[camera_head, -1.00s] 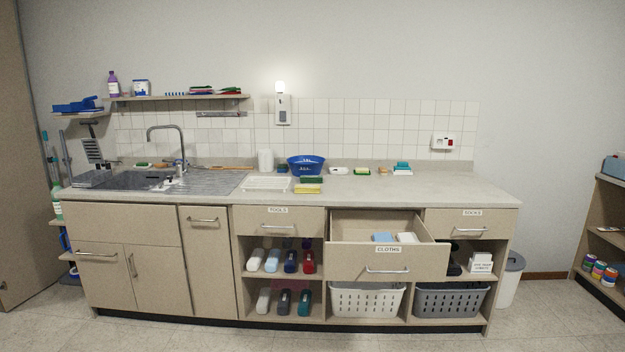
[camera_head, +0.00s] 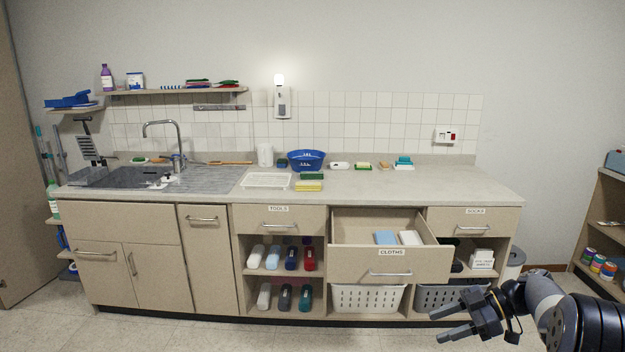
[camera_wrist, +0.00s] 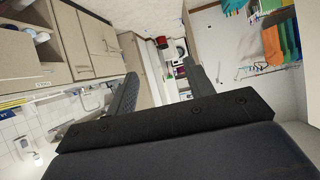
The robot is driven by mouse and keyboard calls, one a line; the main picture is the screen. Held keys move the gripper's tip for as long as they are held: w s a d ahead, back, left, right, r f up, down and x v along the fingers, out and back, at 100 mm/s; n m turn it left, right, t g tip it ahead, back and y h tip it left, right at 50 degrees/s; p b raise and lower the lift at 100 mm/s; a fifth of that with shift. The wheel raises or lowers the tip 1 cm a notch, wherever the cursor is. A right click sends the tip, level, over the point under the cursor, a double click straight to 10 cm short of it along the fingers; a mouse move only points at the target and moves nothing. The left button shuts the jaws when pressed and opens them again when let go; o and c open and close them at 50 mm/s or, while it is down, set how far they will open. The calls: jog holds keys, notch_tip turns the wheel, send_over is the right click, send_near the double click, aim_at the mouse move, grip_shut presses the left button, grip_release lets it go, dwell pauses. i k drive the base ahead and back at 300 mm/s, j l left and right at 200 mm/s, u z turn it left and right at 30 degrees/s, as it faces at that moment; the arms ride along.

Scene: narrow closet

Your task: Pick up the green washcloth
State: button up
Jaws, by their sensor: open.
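I cannot make out a green washcloth for sure. The open drawer labelled CLOTHS (camera_head: 390,265) holds a folded blue cloth (camera_head: 385,237) and a folded white cloth (camera_head: 410,238); no green shows in it. Flat green and red items (camera_head: 197,82) lie on the wall shelf, too small to tell if they are cloths. The wrist view shows green and orange hanging pieces (camera_wrist: 288,38) at upper right, which I cannot identify. My gripper (camera_head: 440,326) is open and empty, low in front of the right lower cabinets. Its two fingers (camera_wrist: 160,82) also show apart in the wrist view.
The open drawer juts out from the counter (camera_head: 440,188), up and left of my gripper. A white basket (camera_head: 367,298) and a grey basket (camera_head: 435,297) sit below. A side shelf (camera_head: 602,235) stands at right. The floor in front of the left cabinets is clear.

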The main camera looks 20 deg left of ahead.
aim_at(303, 174)
jog(key=i+j, duration=0.45)
jog(key=i+j+z, duration=0.1)
jog(key=i+j, duration=0.85)
jog(key=j, duration=0.15)
jog(key=i+j, duration=0.45)
jog(key=i+j+z, duration=0.1)
jog(key=i+j, duration=0.35)
jog(key=j, duration=0.2)
jog(key=i+j, duration=0.6)
jog(key=i, duration=0.15)
jog(key=i+j, duration=0.15)
jog(key=i, duration=0.15)
jog(key=i+l+z, duration=0.05)
